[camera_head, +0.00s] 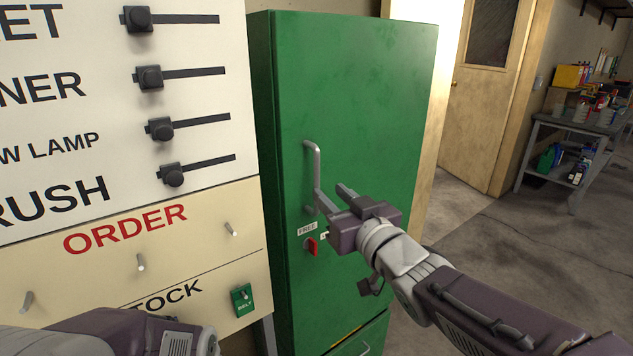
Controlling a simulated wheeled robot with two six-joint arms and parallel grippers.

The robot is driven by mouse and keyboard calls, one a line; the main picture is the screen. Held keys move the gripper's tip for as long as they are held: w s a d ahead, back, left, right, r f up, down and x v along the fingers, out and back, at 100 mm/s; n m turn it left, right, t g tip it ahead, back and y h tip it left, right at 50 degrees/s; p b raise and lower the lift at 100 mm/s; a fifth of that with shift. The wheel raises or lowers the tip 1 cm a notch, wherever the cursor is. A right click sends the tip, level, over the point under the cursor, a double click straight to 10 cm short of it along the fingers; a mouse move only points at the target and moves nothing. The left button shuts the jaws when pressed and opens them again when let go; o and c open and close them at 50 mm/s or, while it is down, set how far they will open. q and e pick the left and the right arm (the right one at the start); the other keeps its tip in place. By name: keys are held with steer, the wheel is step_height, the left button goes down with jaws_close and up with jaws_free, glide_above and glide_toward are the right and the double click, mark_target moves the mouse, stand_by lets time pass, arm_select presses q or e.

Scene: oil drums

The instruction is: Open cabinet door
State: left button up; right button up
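The green cabinet door (365,95) stands in the middle of the head view and looks shut. Its silver vertical handle (316,165) is on the left side of the door. A red latch (311,247) sits below the handle, beside a small label reading FREE. My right gripper (333,200) is at the lower end of the handle, its fingers spread apart. One finger overlaps the handle in the picture; I cannot tell whether it touches. My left arm (120,335) shows only in part at the bottom left, and its gripper is out of view.
A white and cream board (100,150) with sliders and pegs stands close on the left. A lower green drawer (360,340) is under the door. A wooden door (490,110) and a grey workbench (575,130) stand at the right. The floor (530,245) between is clear.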

mark_target(318, 182)
steer(key=x, duration=0.6)
steer(key=shift+w+f, duration=0.25)
steer(key=shift+w, duration=0.05)
steer(key=shift+w+a+r+p, duration=0.15)
steer(key=shift+w+a+p, duration=0.15)
steer(key=shift+w, duration=0.5)
jaws_close()
